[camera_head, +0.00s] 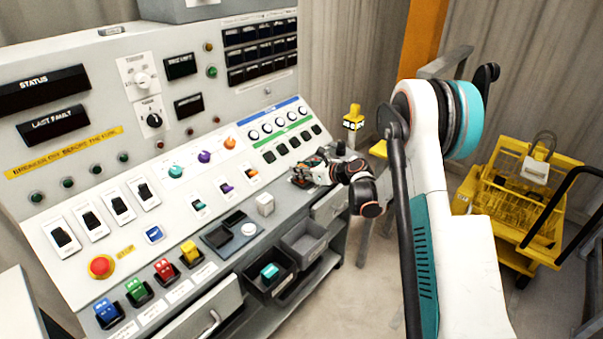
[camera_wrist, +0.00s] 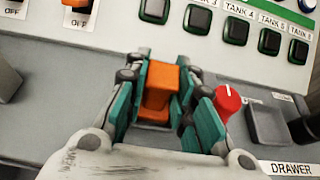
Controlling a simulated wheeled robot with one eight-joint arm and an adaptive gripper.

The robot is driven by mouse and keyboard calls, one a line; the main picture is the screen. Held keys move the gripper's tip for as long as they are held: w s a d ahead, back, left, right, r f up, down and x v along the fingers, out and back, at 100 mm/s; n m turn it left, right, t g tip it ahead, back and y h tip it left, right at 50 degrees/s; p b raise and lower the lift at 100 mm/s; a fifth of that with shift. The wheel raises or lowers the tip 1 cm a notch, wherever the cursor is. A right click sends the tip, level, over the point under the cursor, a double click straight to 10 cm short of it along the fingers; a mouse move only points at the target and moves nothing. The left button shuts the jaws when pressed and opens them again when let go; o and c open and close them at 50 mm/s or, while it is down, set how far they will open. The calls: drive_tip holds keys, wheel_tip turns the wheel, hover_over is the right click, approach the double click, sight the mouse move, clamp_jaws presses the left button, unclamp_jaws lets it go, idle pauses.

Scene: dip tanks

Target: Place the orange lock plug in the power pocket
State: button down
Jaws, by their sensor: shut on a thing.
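My gripper (camera_wrist: 162,108) is shut on the orange lock plug (camera_wrist: 160,85), which sits between its teal finger pads in the wrist view. In the head view my gripper (camera_head: 303,174) is over the right part of the console's sloping desk, below the green-striped row of black buttons. The plug is hard to make out there. The wrist view shows a grey square recess (camera_wrist: 271,124) to the right of the plug, past a red knob (camera_wrist: 228,103). I cannot tell whether this is the power pocket, or whether the plug touches the panel.
Black tank buttons (camera_wrist: 235,30) line the panel beyond my gripper. In the head view, a white cube (camera_head: 265,204) and a shallow tray (camera_head: 213,237) are left of my gripper. Open bins (camera_head: 305,240) hang below the desk edge. A yellow cart (camera_head: 530,190) stands at right.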

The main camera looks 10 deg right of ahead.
drive_tip(key=c, duration=1.3)
unclamp_jaws()
drive_tip(key=shift+c, duration=0.2)
drive_tip(key=shift+s+d+r, duration=0.15)
drive_tip(key=shift+r, duration=0.05)
drive_tip(key=p+v, duration=0.3)
drive_tip(key=v, duration=0.8)
drive_tip(key=shift+s+p, duration=0.3)
drive_tip(key=shift+p, duration=0.05)
drive_tip(key=shift+d, duration=0.15)
